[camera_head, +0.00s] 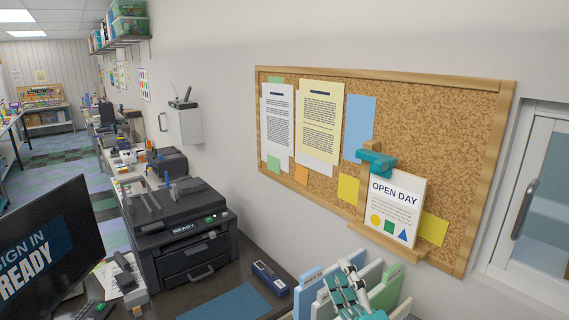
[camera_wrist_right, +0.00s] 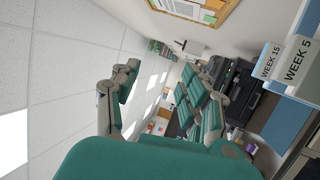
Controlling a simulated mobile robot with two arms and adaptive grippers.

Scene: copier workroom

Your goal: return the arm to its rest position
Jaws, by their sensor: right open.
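My right gripper (camera_head: 347,285), teal and grey, is at the bottom of the head view, right of centre, in front of the upright folders (camera_head: 385,287). In the right wrist view my right gripper (camera_wrist_right: 160,88) has its two fingers spread apart, with nothing between them. The wrist view is tilted, with ceiling panels filling its left side. My left gripper is in neither view.
A corkboard (camera_head: 480,120) with pinned papers hangs on the wall; a teal clip (camera_head: 376,162) sits above an "OPEN DAY" card (camera_head: 393,208). A black copier (camera_head: 185,235), a blue mat (camera_head: 225,303) and a monitor (camera_head: 45,250) are to the left.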

